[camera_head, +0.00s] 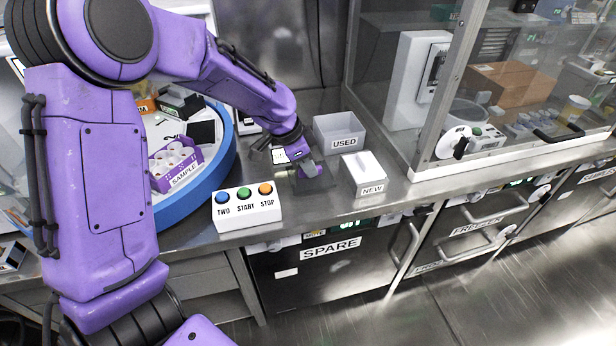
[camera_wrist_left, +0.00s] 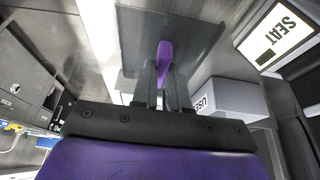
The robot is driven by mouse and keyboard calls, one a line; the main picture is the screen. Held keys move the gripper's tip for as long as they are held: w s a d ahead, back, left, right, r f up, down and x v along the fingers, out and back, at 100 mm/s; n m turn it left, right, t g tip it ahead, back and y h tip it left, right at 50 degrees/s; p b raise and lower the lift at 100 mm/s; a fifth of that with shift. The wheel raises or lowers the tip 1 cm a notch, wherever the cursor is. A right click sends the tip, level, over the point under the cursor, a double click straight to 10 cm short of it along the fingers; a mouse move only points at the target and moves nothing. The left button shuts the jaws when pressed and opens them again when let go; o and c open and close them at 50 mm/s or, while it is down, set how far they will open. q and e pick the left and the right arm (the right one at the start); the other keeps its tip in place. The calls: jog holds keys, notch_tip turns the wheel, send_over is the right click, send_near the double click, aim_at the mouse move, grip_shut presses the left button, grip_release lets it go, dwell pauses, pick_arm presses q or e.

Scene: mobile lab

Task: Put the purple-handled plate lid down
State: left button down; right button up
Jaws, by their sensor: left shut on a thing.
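My left gripper (camera_head: 305,170) reaches down over the steel counter, between the button box and the small white boxes. It is shut on the purple handle (camera_wrist_left: 164,56) of the plate lid. The lid is a flat dark grey see-through sheet (camera_wrist_left: 195,28) that spreads out beyond the fingers in the left wrist view. In the head view the lid (camera_head: 318,185) shows as a dark patch under the gripper, close to the counter top. I cannot tell whether it touches the surface. My right gripper is in neither view.
The USED box (camera_head: 339,133) stands behind the gripper and the NEW box (camera_head: 366,174) to its right. The button box (camera_head: 246,206) is at left, by the blue-rimmed round platform (camera_head: 222,160) bearing the SAMPLE rack (camera_head: 174,163). A device marked SEAT (camera_wrist_left: 280,35) shows in the wrist view.

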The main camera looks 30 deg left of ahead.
pick_arm(q)
notch_tip(320, 180, down, 3)
jog(key=shift+f, duration=0.1)
jog(key=shift+f, duration=0.1)
jog(key=c, duration=1.1)
grip_release()
jog(key=shift+c, duration=0.2)
